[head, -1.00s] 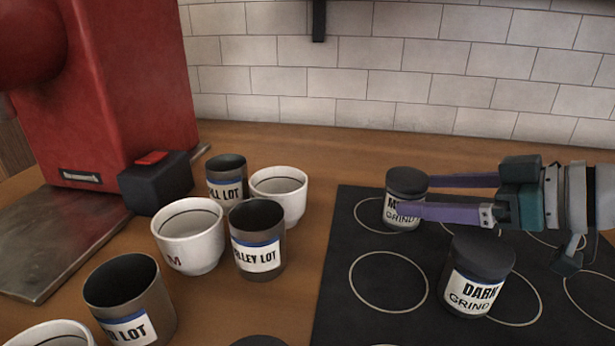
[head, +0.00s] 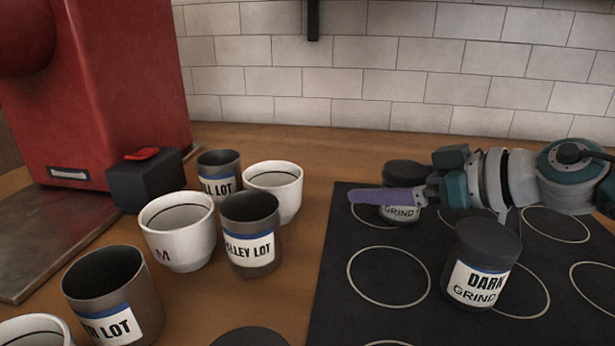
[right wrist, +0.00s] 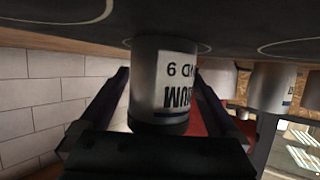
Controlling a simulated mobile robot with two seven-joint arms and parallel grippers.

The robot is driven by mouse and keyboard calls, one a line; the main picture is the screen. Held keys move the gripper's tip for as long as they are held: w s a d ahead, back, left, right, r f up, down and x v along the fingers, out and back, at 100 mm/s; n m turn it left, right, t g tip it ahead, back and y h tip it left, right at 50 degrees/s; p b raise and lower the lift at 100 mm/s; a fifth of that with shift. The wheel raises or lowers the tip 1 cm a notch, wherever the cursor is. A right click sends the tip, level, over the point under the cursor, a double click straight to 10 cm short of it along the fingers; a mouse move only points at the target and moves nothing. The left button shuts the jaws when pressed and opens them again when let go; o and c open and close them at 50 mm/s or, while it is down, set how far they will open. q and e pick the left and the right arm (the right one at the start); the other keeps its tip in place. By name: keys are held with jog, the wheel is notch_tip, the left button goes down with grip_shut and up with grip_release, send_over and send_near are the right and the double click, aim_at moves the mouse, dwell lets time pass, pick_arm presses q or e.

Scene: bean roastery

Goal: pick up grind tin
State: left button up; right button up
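The grind tin with a label starting in M (head: 402,215) stands on the dark marked mat (head: 330,300), towards its back. It has a dark lid. My right gripper (head: 378,195) reaches in from the right, and its near purple finger crosses in front of this tin. In the right wrist view the tin (right wrist: 150,80) appears upside down between the two fingers (right wrist: 163,85), with gaps visible beside it. The far finger is hidden in the head view. A second tin, labelled DARK GRIND (head: 478,270), stands nearer on the mat. My left gripper is out of view.
Left of the mat stand white cups (head: 180,240) and dark LOT canisters (head: 250,245). A red machine (head: 120,90) is at the back left with a black box (head: 145,185) beside it. A tiled wall (head: 400,85) closes the back.

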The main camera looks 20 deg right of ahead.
jog(key=c, duration=1.3)
